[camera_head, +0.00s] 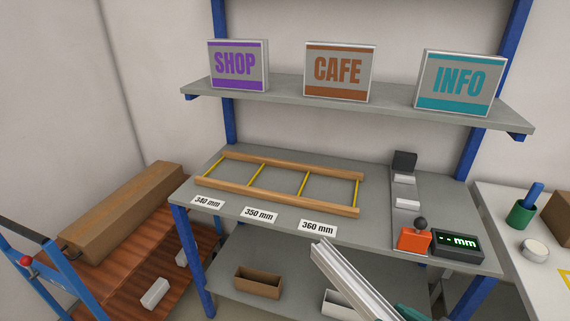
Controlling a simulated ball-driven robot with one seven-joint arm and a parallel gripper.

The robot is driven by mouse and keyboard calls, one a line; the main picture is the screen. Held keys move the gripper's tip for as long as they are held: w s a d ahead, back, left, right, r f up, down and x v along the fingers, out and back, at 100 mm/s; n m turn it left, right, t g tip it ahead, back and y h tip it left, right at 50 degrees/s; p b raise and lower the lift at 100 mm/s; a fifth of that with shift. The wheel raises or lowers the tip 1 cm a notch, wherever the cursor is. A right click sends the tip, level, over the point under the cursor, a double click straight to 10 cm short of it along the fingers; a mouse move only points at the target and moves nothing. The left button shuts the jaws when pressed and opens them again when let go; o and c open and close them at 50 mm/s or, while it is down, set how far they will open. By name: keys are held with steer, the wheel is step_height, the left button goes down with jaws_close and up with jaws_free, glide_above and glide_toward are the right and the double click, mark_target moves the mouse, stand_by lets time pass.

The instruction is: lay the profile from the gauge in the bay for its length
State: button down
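A pale grooved metal profile (347,283) slants up from the bottom edge, in the air before the bench front. A teal part of my gripper (411,313) shows beside its lower length; the gripper appears shut on the profile, its fingertips mostly out of frame. The gauge (406,208) is at the bench's right, with a black stop, white blocks and an orange clamp (413,239) with a black knob. No profile lies in it. Its display (458,245) reads "-- mm". The wooden rack (290,199) has yellow dividers forming three empty bays, labelled 340 mm (207,202), 350 mm (259,214), 360 mm (317,229).
SHOP (238,65), CAFE (340,70) and INFO (460,80) lightboxes stand on the upper shelf (285,100). Lower shelf bins (258,282) sit below. A side table right holds a green cup (521,214). A long brown box (125,213) lies left.

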mark_target(381, 307)
steer(key=w+f+m+h, duration=0.1)
steer(key=w, duration=0.1)
steer(key=w+f+m+t+h, duration=0.1)
steer(key=f, duration=0.1)
steer(key=w+f+h, duration=0.1)
steer(key=w, duration=0.1)
steer(key=shift+w+a+f+m, duration=0.15)
steer(key=shift+w+a+m, duration=0.15)
steer(key=shift+m, duration=0.1)
steer(key=s+f+m+t+h, duration=0.1)
steer(key=s+f+m+h, duration=0.2)
steer(key=f, duration=1.1)
steer(key=shift+s+h, duration=0.5)
steer(key=shift+s, duration=1.15)
